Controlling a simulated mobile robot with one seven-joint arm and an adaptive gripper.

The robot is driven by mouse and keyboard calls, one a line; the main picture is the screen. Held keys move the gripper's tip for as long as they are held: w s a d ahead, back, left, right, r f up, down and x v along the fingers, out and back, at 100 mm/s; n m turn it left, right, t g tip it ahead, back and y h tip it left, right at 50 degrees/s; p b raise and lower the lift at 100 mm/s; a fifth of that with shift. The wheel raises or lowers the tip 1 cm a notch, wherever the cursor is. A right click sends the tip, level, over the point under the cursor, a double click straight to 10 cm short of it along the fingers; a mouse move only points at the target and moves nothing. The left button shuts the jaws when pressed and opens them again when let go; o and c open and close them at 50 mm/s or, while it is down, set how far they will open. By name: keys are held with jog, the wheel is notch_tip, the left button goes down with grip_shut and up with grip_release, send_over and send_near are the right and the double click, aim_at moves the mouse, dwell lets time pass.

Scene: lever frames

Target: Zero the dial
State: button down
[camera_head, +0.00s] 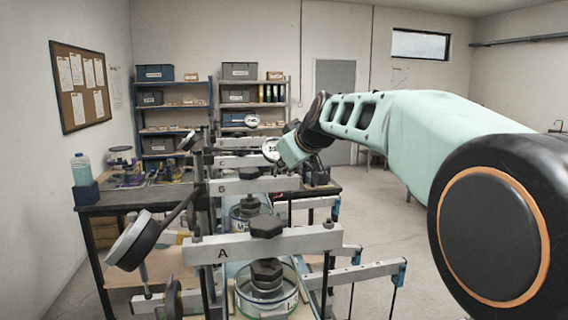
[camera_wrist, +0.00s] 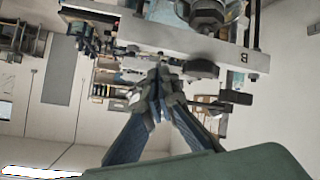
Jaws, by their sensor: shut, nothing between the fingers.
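No needle reading is legible, and I cannot tell which dial is meant. My gripper (camera_wrist: 160,82) is shut and empty in the wrist view, its tips near the crossbar of frame B (camera_wrist: 185,42). My wrist hides the fingers in the head view.
Frame B (camera_head: 255,186) and more frames stand in line behind frame A. Lever arms (camera_head: 365,270) stick out to the right. A bottle (camera_head: 81,168) stands on the bench's left end. Shelves (camera_head: 172,118) line the back wall. Open floor lies to the right.

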jog(key=shift+w+r, duration=0.1)
jog(key=shift+r, duration=0.15)
dwell(0.3)
jog(key=shift+w+d, duration=0.1)
jog(key=shift+d, duration=0.1)
jog(key=shift+w+d+r+b, duration=0.2)
jog(key=shift+w+d+b, duration=0.1)
jog(key=shift+d, duration=0.15)
jog(key=shift+w+d+r+b, duration=0.15)
jog(key=shift+w+d+b, duration=0.15)
jog(key=shift+d, duration=0.15)
jog(key=shift+w+d+r, duration=0.15)
jog(key=shift+w, duration=0.05)
jog(key=shift+w+d+r, duration=0.2)
jog(key=shift+w+r, duration=0.1)
jog(key=shift+r, duration=0.1)
dwell(0.5)
